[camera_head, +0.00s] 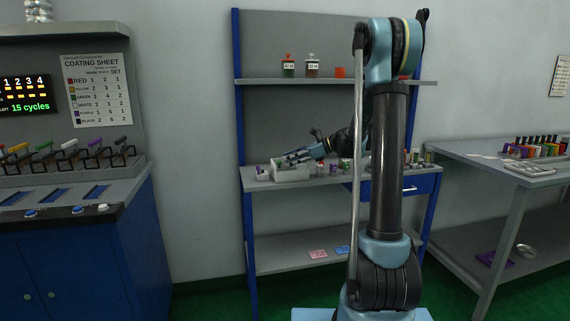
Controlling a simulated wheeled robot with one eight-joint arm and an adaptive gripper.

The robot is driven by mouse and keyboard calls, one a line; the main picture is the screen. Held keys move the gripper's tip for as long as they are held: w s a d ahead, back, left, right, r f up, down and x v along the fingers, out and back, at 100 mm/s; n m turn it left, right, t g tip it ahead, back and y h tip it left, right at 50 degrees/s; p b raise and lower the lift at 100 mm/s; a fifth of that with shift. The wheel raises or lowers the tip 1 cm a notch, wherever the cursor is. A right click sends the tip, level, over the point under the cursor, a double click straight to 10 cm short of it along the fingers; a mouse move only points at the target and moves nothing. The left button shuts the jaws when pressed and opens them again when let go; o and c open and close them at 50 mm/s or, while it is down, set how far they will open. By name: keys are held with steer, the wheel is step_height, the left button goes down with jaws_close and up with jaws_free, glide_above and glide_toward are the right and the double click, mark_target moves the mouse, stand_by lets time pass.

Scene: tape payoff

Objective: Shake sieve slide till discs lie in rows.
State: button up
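My gripper (300,157) is at the middle shelf of the blue-posted workbench, at or just above a pale grey open-topped box (292,173). The gripper points left; its fingers are small and dark here, and I cannot tell whether they are apart or hold anything. I cannot make out a sieve slide or any discs in this view. The inside of the box is too small and partly covered by the gripper to read.
Small jars stand along the workbench shelf (262,185), partly behind my arm. Bottles (289,66) and an orange cup (340,72) sit on the upper shelf. A lever machine (62,165) stands left. A grey table (500,165) with colored items stands right.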

steer(key=shift+x, duration=1.25)
jaws_close()
steer(key=shift+w+d, duration=0.2)
steer(key=shift+d, duration=0.45)
steer(key=shift+w+d, duration=0.2)
steer(key=shift+d, duration=0.45)
jaws_free()
